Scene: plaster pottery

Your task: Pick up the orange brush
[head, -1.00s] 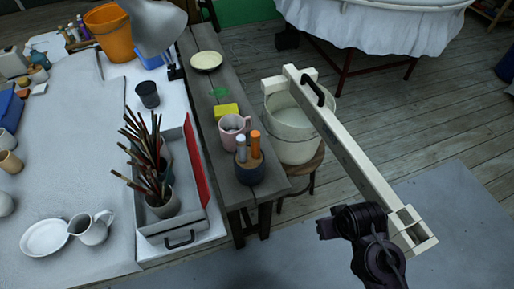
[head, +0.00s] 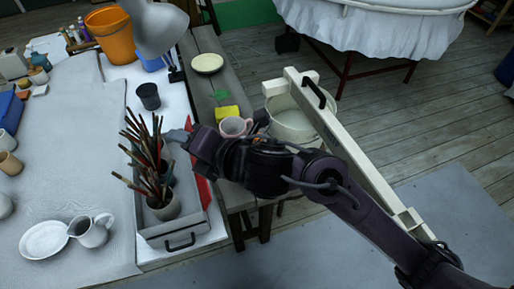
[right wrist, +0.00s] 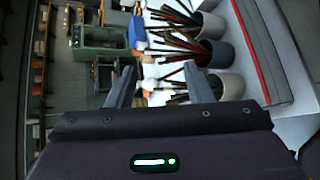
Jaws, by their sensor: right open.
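Several long paintbrushes (head: 150,150) with reddish, brown and dark handles stand in cups inside a grey tray (head: 165,241). No brush is plainly orange, so I cannot tell which one is the orange brush. My right gripper (head: 180,138) is open at the right side of the brush bundle, over the tray. In the right wrist view the brushes (right wrist: 178,42) lean out of their cups, beyond and between the two grey fingers (right wrist: 160,88). Nothing is visibly held. My left gripper is not in view.
A black cup (head: 148,96) stands behind the tray. A pink mug (head: 233,127) and yellow sponge (head: 228,112) sit on the wooden bench, partly behind my right arm. A white pitcher (head: 92,232) stands left.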

